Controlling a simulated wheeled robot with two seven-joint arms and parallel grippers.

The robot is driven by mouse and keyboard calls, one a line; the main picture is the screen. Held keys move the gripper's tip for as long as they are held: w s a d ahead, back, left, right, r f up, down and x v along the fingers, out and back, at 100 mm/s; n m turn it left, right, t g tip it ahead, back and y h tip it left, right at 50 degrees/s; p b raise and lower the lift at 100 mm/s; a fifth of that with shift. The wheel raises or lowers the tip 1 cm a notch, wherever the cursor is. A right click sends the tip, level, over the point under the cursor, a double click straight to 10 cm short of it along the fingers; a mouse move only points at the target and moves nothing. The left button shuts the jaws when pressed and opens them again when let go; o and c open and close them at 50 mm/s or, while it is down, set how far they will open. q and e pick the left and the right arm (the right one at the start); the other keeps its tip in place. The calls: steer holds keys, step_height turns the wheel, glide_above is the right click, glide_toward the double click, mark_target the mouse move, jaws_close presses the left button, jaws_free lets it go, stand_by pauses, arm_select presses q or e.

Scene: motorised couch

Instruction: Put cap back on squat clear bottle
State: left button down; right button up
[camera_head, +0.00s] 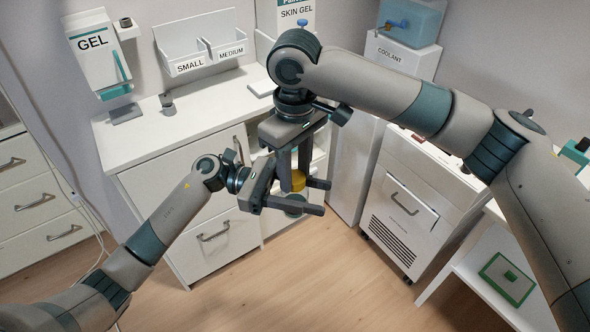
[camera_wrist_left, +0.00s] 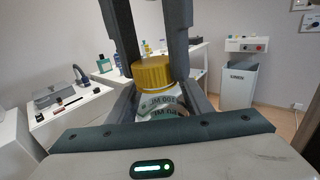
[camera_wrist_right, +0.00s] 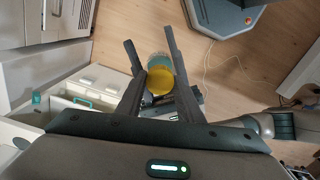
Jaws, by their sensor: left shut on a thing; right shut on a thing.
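The squat clear bottle stands between my left gripper's fingers in the head view, mostly hidden there; its teal underside (camera_head: 295,207) shows. My left gripper (camera_head: 324,197) is shut on it. In the left wrist view the bottle (camera_wrist_left: 160,107) is upright with a printed label. The yellow cap (camera_head: 298,182) is directly above the bottle, held by my right gripper (camera_head: 295,176), which points down from above and is shut on it. The cap also shows in the left wrist view (camera_wrist_left: 152,72) and right wrist view (camera_wrist_right: 160,82). I cannot tell whether cap and bottle neck touch.
A white counter (camera_head: 140,130) with drawers stands behind. Wall bins (camera_head: 205,55) and a gel dispenser (camera_head: 95,55) hang above it. A white wheeled cabinet (camera_head: 400,215) stands to the right. The wooden floor (camera_head: 270,290) below is clear.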

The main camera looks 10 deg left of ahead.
steer(key=shift+m, duration=0.7)
steer(key=o, duration=1.2)
step_height(320, 180, up, 12)
